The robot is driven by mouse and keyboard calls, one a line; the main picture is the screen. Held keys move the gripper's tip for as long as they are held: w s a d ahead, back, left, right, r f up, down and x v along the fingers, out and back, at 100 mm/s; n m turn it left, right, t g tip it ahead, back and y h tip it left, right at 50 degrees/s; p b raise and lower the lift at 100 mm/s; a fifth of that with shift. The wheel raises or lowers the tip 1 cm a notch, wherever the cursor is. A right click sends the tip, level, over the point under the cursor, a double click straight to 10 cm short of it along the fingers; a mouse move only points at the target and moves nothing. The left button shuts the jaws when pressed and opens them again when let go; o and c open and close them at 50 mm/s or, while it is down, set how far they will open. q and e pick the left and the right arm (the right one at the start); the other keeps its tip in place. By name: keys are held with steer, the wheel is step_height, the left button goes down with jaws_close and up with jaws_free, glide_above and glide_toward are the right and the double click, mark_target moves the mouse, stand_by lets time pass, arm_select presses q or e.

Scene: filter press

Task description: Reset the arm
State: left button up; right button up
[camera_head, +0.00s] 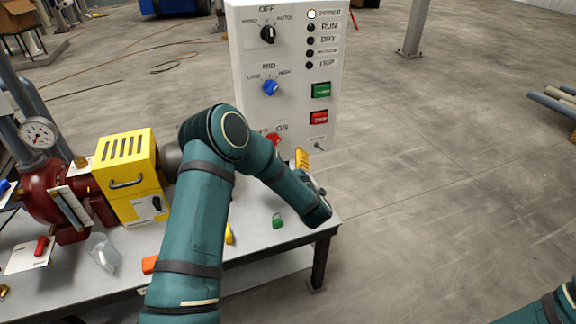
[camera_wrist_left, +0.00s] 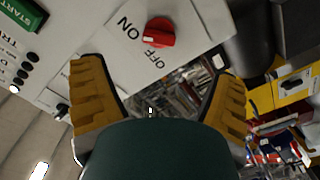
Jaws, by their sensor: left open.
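My left arm (camera_head: 205,200) is teal and reaches up, bends at the elbow and comes down in front of the control panel (camera_head: 340,60). My left gripper (camera_head: 304,162) is mostly hidden by its own wrist; one yellow finger shows just below the panel's lower edge. In the left wrist view the two yellow fingers (camera_wrist_left: 160,100) are spread with nothing held between them. The red ON/OFF knob (camera_wrist_left: 160,32) is beyond the fingers, apart from them. My right gripper is out of view; only part of that arm shows at bottom right.
The table (camera_head: 262,240) holds a green padlock (camera_head: 278,221), a yellow box (camera_head: 128,165) and a red pump (camera_head: 45,185) with a gauge (camera_head: 38,133). The panel also has a black knob (camera_head: 268,34) and a blue knob (camera_head: 271,88). The floor at right is largely clear.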

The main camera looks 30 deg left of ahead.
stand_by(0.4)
arm_select(q)
steer(key=s+d+f+m+g+h, duration=0.1)
steer(key=s+d+f+m+h, duration=0.3)
steer(key=d+f+m+h, duration=0.25)
steer(key=s+d+f+m+g+h, duration=0.1)
steer(key=s+d+f+m+h, duration=0.3)
steer(key=d+f+h, duration=0.45)
steer(key=s+d+f+m+g+h, duration=0.1)
steer(key=s+d+f+m+g, duration=0.1)
steer(key=s, duration=0.8)
steer(key=s+d+f+m+g+h, duration=0.1)
steer(key=s+d+m+g, duration=0.3)
steer(key=s, duration=0.6)
steer(key=d+g, duration=0.2)
steer(key=d, duration=0.1)
steer(key=shift+f, duration=0.4)
steer(key=shift+d+m, duration=0.1)
steer(key=shift+m, duration=0.15)
